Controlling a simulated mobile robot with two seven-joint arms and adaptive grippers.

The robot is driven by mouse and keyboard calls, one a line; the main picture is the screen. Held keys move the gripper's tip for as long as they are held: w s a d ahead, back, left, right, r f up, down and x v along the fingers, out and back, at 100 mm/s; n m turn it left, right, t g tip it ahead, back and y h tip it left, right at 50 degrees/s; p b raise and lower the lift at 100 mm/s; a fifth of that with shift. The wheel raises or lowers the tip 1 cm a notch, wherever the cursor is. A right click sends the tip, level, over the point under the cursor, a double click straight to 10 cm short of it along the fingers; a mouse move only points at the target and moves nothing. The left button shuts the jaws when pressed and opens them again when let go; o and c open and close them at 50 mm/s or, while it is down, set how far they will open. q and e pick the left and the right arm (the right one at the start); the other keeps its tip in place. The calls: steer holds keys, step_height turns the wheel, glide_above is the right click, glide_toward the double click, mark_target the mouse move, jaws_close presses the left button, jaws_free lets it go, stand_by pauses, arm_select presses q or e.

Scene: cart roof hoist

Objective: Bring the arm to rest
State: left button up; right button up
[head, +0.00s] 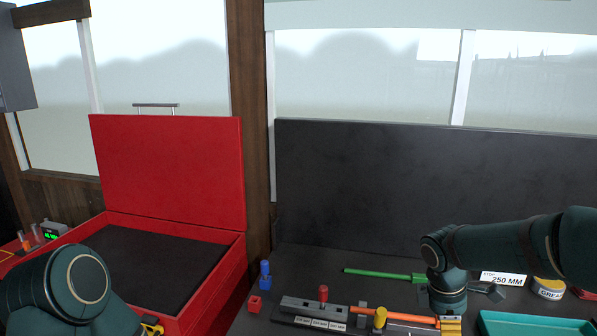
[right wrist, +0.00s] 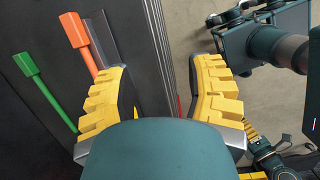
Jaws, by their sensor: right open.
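My right arm comes in from the right in the head view. Its yellow-fingered gripper (head: 450,325) points down over the front of the dark bench, partly cut off by the lower frame edge. In the right wrist view the right gripper (right wrist: 162,88) is open, with nothing seen between its fingers and the bench edge behind the gap. My left arm is at the lower left of the head view, in front of the red chest. Only a small yellow part of the left gripper (head: 152,326) shows, so its opening is hidden.
A red chest (head: 170,222) stands open at left. On the dark bench (head: 300,262) lie a green-handled tool (head: 385,273), an orange-handled tool (head: 405,317), a grey labelled rack (head: 312,306), red and blue blocks, a grease tin (head: 548,289), a 250 MM sign (head: 503,278) and a teal tray (head: 530,323).

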steer(key=w+a+f+m+y+b, duration=0.2)
steer(key=a+f, duration=0.4)
steer(key=f, duration=0.6)
arm_select(q)
step_height(320, 180, down, 10)
steer(key=w+b, duration=0.1)
steer(key=b, duration=0.5)
steer(key=shift+w+d+f, duration=0.15)
steer(key=shift+w+d, duration=0.05)
steer(key=shift+d, duration=0.05)
arm_select(e)
steer(key=s+a+f+m+y, duration=0.1)
steer(key=s+a+f+m, duration=0.3)
steer(key=f, duration=0.4)
steer(key=s+a+f+m+t+y, duration=0.1)
steer(key=s+a+f+m+y, duration=0.1)
steer(key=s+a+f+m, duration=0.3)
steer(key=s+a+f+m+t+y, duration=0.1)
steer(key=s+a+f+m, duration=0.3)
steer(key=f, duration=0.7)
steer(key=shift+s+a+m, duration=0.4)
steer(key=shift+a+m, duration=0.05)
steer(key=shift+m, duration=0.25)
